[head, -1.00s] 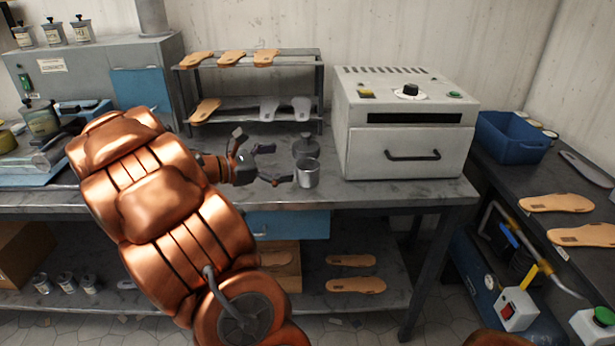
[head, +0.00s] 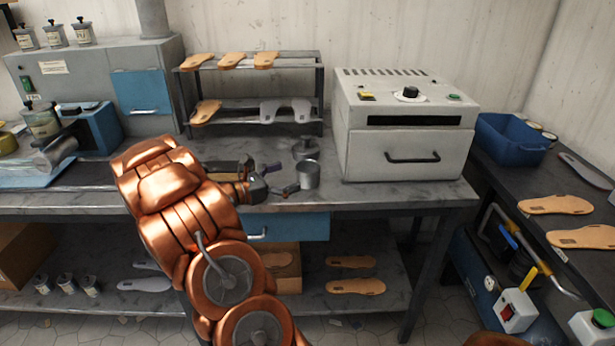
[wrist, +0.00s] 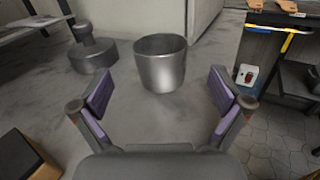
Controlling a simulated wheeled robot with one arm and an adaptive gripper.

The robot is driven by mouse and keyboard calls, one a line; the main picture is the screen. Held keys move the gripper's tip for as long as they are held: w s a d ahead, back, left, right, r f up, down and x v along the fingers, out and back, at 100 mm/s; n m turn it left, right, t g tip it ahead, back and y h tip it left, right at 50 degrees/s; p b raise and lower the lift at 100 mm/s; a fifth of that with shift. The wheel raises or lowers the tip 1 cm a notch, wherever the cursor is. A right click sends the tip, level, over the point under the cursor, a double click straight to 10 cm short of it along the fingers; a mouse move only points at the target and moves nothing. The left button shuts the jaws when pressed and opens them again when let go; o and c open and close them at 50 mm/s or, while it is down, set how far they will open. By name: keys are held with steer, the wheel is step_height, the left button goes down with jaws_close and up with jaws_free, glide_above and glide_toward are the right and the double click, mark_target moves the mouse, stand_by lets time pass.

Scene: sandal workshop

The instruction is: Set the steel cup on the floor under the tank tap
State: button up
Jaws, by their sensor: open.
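The steel cup (head: 309,176) stands upright on the grey workbench, left of the white oven. In the wrist view the cup (wrist: 160,66) is straight ahead, just beyond my fingertips. My gripper (head: 270,178) is left of the cup, low over the bench. In the wrist view my gripper (wrist: 161,90) is open and empty, its purple-padded fingers spread wider than the cup. A blue tank (head: 478,272) sits low under the right-hand bench. I cannot make out its tap or the floor directly below it.
A dark metal weight with a knob (head: 305,150) stands behind the cup; it is left of the cup in the wrist view (wrist: 92,54). The white oven (head: 405,140) stands close on the right. A sole rack (head: 248,88) is behind. Tiled floor (head: 430,310) shows between benches.

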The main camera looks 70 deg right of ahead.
mark_target(308, 165)
steer(key=shift+p+x, duration=0.45)
steer(key=shift+x, duration=2.85)
steer(key=c, duration=1.3)
steer(key=shift+r, duration=0.1)
steer(key=shift+r, duration=0.55)
steer(key=shift+a+r+b, duration=0.15)
steer(key=shift+r+b, duration=0.1)
steer(key=shift+r, duration=0.35)
steer(key=shift+a+r+b, duration=0.15)
steer(key=shift+r+b, duration=0.05)
steer(key=shift+r, duration=0.35)
steer(key=a, duration=0.5)
steer(key=a+r+b, duration=0.1)
steer(key=a, duration=0.4)
steer(key=s+a+b, duration=0.1)
steer(key=a, duration=0.4)
steer(key=shift+a+r, duration=0.2)
